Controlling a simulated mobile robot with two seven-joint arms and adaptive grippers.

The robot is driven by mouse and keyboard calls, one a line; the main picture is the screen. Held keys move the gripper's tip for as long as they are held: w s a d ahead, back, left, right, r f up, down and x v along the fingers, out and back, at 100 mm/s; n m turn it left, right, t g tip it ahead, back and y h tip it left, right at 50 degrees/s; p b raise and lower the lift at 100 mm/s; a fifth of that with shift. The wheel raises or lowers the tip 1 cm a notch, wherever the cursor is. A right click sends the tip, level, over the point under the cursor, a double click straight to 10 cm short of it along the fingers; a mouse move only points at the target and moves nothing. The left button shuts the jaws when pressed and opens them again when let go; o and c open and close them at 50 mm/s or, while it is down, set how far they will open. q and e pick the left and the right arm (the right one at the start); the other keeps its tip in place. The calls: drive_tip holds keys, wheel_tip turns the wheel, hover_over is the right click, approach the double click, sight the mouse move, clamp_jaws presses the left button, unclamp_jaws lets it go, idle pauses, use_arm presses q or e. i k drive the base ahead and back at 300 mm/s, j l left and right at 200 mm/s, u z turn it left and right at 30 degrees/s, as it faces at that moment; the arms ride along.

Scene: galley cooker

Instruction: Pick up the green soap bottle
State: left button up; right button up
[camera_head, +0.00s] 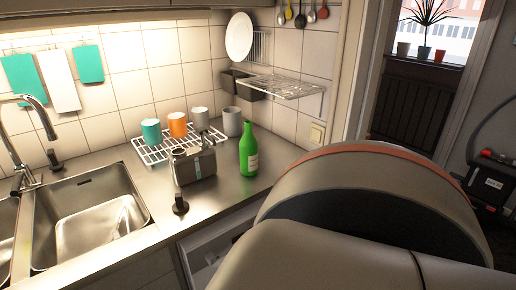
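The green soap bottle (249,151) stands upright on the steel counter, close to its right end. It has a pale label low on its front. A grey box-shaped holder (194,164) stands just left of it, and a grey cup (232,121) stands behind it. A large part of my arm fills the lower right of the view, to the right of the bottle. Neither of my grippers shows in this view.
A white wire rack (150,153) with several cups stands left of the bottle. A double sink (88,220) with a tap (28,130) is at the left. A small black knob (180,205) stands near the counter's front edge. A wire shelf (283,87) hangs on the tiled wall.

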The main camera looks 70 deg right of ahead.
sight(248, 144)
drive_tip(key=k+l, duration=0.25)
drive_tip(key=k, duration=0.15)
drive_tip(key=k+l, duration=0.2)
drive_tip(key=k, duration=0.25)
